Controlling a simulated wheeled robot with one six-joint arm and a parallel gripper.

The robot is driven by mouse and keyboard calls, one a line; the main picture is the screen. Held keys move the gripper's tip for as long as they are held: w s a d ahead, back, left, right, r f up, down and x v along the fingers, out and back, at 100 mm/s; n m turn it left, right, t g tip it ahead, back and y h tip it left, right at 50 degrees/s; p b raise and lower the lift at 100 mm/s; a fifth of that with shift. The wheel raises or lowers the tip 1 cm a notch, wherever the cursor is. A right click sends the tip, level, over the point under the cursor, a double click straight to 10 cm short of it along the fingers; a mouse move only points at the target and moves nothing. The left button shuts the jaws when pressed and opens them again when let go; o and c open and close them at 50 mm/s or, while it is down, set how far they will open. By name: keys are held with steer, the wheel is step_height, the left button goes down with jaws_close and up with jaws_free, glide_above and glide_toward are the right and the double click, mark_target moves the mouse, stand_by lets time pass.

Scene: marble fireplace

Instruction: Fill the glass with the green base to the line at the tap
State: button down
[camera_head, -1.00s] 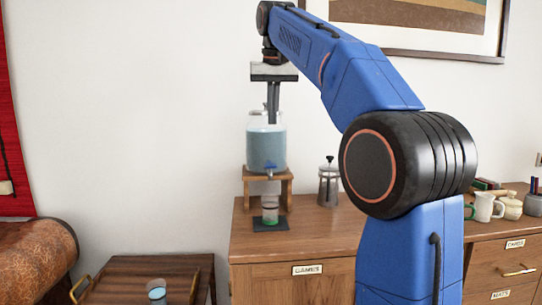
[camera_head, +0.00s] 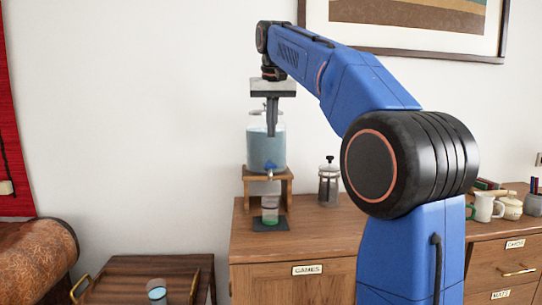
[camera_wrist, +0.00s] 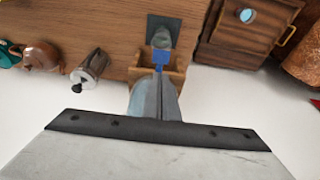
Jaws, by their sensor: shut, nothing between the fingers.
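The glass with the green base (camera_head: 270,213) stands upright on a dark mat (camera_head: 262,225) below the tap, on the cabinet top. It also shows in the wrist view (camera_wrist: 161,39). Its line and water level are too small to tell. The blue tap (camera_head: 270,167) sits low on the front of a clear dispenser (camera_head: 255,150) holding bluish water. The tap also shows in the wrist view (camera_wrist: 161,57). My gripper (camera_head: 272,134) is shut and empty, pointing down in front of the dispenser, with its fingertips above the tap and apparently apart from it.
The dispenser rests on a wooden stand (camera_head: 248,176). A metal press pot (camera_head: 328,185) stands to its right on the cabinet (camera_head: 300,235). Another glass with bluish contents (camera_head: 157,291) is on a tray (camera_head: 125,292) at lower left. A white pitcher (camera_head: 484,208) stands far right.

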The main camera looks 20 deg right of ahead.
mark_target(271, 165)
steer(key=x, duration=0.8)
steer(key=shift+s+a+f, duration=0.1)
steer(key=shift+s+f, duration=0.25)
steer(key=shift+f, duration=0.25)
steer(key=shift+s+a+f+t, duration=0.1)
steer(key=shift+s+f+t, duration=0.1)
steer(key=shift+f+t, duration=0.4)
steer(key=shift+w, duration=0.1)
steer(key=shift+r, duration=0.15)
stand_by(4.4)
steer(key=shift+r, duration=0.65)
steer(key=shift+r, duration=0.1)
